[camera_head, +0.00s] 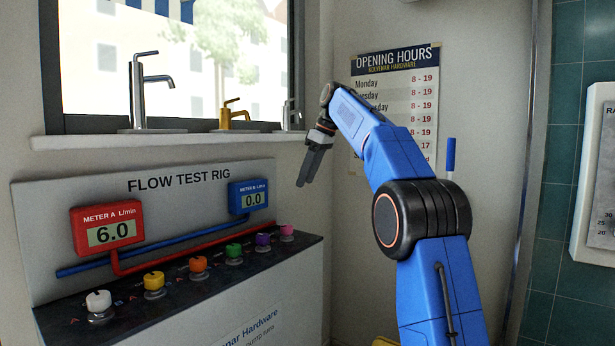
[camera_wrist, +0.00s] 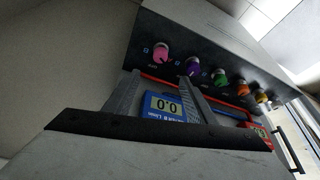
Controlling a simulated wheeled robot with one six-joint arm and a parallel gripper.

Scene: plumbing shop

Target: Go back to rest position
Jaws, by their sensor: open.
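My gripper (camera_head: 306,184) hangs from my raised blue arm in the head view, fingers pointing down, in the air to the right of the flow test rig panel (camera_head: 200,183). In the wrist view my gripper (camera_wrist: 160,76) shows two separate grey fingers with nothing held between them. Behind them are the blue meter B (camera_wrist: 164,106), reading 0.0, and the row of knobs. No knob is in contact with the fingers, as far as I can see.
The rig's dark ledge holds several coloured knobs, from a white knob (camera_head: 98,301) to a pink knob (camera_head: 287,231). Red meter A (camera_head: 107,227) reads 6.0. Faucets stand on the window sill (camera_head: 90,142). An opening hours poster (camera_head: 396,62) hangs behind my arm.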

